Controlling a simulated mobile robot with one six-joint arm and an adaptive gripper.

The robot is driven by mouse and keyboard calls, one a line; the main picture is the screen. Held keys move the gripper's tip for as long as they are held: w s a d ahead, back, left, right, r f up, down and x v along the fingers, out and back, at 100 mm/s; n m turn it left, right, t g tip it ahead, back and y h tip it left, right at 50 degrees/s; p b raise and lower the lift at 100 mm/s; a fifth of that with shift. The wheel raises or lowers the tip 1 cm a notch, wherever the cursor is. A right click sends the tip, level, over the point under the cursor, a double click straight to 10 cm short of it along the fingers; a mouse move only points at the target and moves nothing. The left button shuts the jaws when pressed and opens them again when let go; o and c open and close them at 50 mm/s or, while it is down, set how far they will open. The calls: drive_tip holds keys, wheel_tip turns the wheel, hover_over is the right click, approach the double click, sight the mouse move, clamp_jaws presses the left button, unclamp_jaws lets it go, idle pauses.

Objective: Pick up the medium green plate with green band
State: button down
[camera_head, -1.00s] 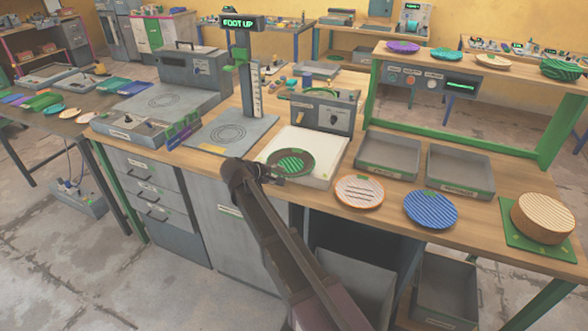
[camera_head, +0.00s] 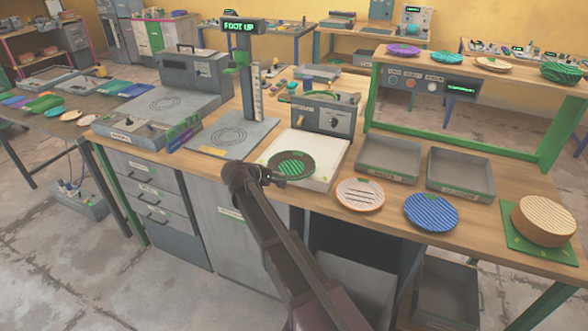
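The green striped plate (camera_head: 292,166) has a dark rim and shows at the middle of the bench, over the white plate-like top of a grey device (camera_head: 318,165). My gripper (camera_head: 278,178) is at the plate's near left edge and seems shut on its rim. The fingertips are small and dark, and partly merge with the rim. The plate looks tilted; whether it is clear of the white top is hard to tell.
An orange-rimmed striped plate (camera_head: 360,194) and a blue striped plate (camera_head: 431,212) lie to the right. A tan round stack (camera_head: 544,219) stands on a green mat (camera_head: 517,238). Two empty grey trays (camera_head: 389,172) (camera_head: 460,189) lie behind. A post with a display (camera_head: 244,26) stands at the left.

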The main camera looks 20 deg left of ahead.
drive_tip(key=shift+r, duration=0.1)
wheel_tip(320, 180, up, 4)
drive_tip(key=p, duration=0.3)
drive_tip(key=shift+f+p, duration=0.25)
drive_tip(key=shift+p, duration=0.1)
drive_tip(key=s+a+r+p, duration=0.1)
drive_tip(key=s+a, duration=0.1)
drive_tip(key=s, duration=1.4)
drive_tip(key=shift+r, duration=0.15)
